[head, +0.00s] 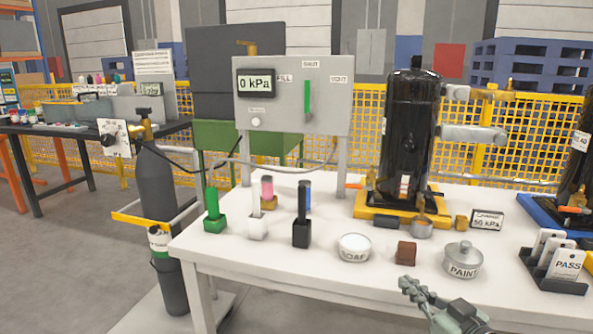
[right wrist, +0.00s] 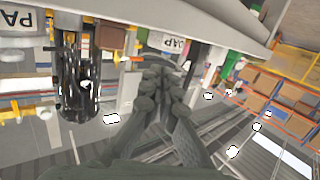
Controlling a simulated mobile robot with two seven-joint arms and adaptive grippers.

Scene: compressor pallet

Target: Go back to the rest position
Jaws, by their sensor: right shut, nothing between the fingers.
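My right gripper (head: 411,285) is at the front edge of the white table (head: 215,262) in the head view, below the brown block and the paint tin. Its fingers are shut and empty; they also show shut in the right wrist view (right wrist: 160,80). My left gripper does not show. A black compressor (head: 408,140) stands upright on a yellow base (head: 372,212) at the back of the table. A grey panel (head: 290,75) reads 0 kPa and has a green lever (head: 307,100).
Near my right gripper stand a paint tin (head: 462,262), a brown block (head: 406,252) and a soap tin (head: 354,247). A card rack (head: 553,285) with a PASS card is at right. A gas cylinder (head: 158,185) stands left of the table. Several coloured-handled tools stand at the table's left.

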